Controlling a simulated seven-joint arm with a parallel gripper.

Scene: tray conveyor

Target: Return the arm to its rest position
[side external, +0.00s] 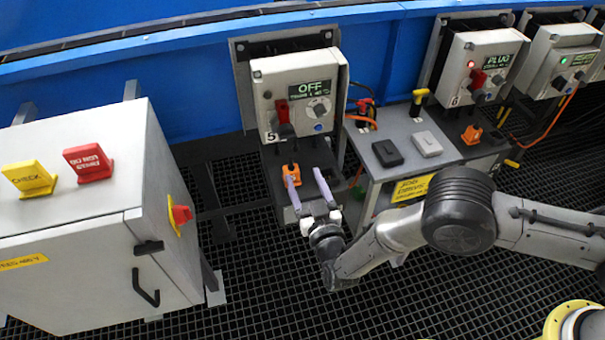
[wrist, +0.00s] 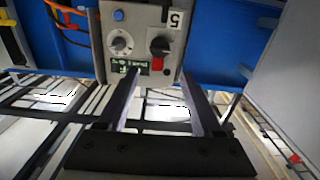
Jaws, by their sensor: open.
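My gripper (side external: 309,188) is at the end of my arm in the side external view, in front of the grey control box marked 5 (side external: 262,110). Its two fingers are spread with nothing between them; they also show in the wrist view (wrist: 166,100). An orange block (side external: 291,173) sits on the small shelf under box 5, close to the left fingertip; I cannot tell whether they touch. The box display (side external: 314,88) reads OFF. A red switch and a knob sit on its front, and the box also shows upside down in the wrist view (wrist: 143,40).
A grey cabinet (side external: 75,240) with yellow and red tags stands at left. A cart (side external: 400,160) right of box 5 carries black and grey blocks. Box 6 (side external: 482,66), another box (side external: 565,58) and an orange cable (side external: 553,125) are at right. Grating floor lies open below.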

